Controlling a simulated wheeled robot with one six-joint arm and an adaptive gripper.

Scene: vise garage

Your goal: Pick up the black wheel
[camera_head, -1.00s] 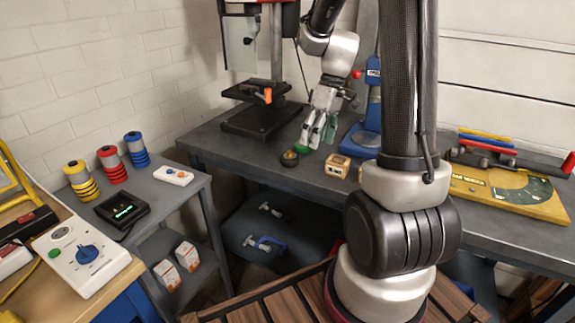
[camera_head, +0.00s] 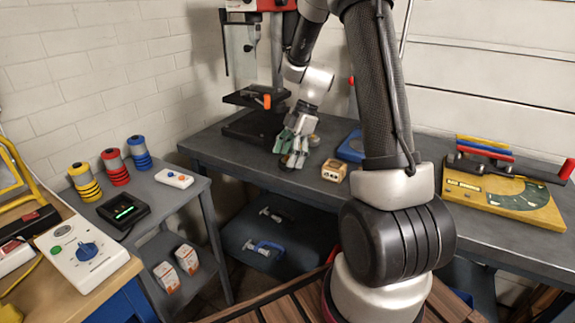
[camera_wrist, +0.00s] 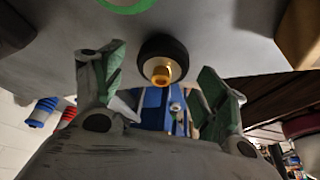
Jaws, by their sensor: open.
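The black wheel (camera_wrist: 178,50) with a brass-coloured hub shows in the wrist view, upper middle, on the grey bench top (camera_head: 212,147). In the head view my gripper covers it. My gripper (camera_head: 292,160) points down close over the bench, left of a small wooden block (camera_head: 335,169). In the wrist view my gripper (camera_wrist: 160,65) is open, with one green-padded finger on each side of the wheel in the picture. The fingers look apart from the wheel. The exact depth between fingertips and wheel cannot be told.
A drill press (camera_head: 258,105) stands behind my gripper. A blue tool base (camera_head: 351,147) is behind the wooden block. A green ring (camera_wrist: 126,4) lies near the wheel. A yellow board with a protractor (camera_head: 500,195) is at the right. Bench left of the gripper is clear.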

